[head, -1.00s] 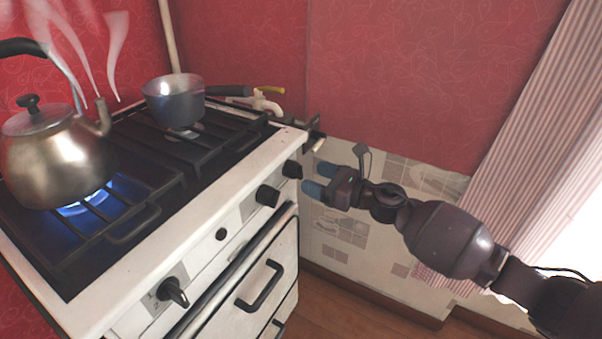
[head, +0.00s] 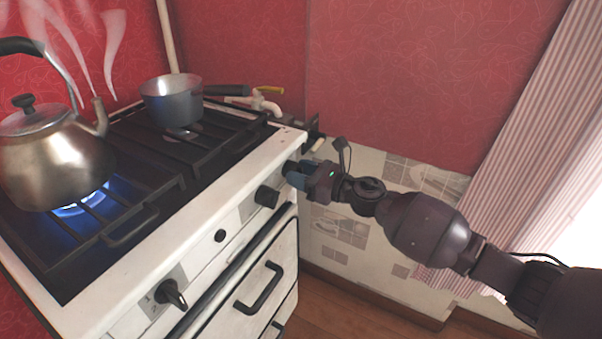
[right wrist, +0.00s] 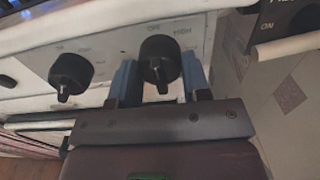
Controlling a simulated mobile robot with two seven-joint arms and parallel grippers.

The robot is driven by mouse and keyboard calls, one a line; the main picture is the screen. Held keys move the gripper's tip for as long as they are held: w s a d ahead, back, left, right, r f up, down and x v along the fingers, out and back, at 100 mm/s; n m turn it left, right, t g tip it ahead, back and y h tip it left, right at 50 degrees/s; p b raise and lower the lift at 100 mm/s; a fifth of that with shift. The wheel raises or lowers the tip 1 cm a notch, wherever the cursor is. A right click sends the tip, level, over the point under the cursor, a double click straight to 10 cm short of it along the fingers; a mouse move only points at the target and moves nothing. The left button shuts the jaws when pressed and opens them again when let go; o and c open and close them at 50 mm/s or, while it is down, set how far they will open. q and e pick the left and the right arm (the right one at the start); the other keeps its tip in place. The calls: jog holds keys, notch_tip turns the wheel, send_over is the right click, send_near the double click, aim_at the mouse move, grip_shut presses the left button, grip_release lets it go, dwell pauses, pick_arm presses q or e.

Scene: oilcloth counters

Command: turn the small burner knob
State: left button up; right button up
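The stove's front panel carries black knobs. The farthest knob (head: 289,167) is partly hidden by my right gripper (head: 294,175). In the right wrist view, this knob (right wrist: 160,57) sits between the two blue fingertips, with its pointer downward and "HIGH" printed at its upper right. The fingers flank it closely; I see no clear grip, and they look open. A second knob (head: 267,196) is just nearer along the panel and shows left of the gripper in the right wrist view (right wrist: 71,73). Which knob is the small burner's is not marked visibly. My left gripper is not in view.
A steaming kettle (head: 52,160) stands over a lit blue flame. A saucepan (head: 172,104) stands on the back grate. A near knob (head: 171,293) and a small black button (head: 219,236) are on the panel. The oven handle (head: 262,290) sticks out below.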

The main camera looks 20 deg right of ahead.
jog(key=shift+c, duration=1.1)
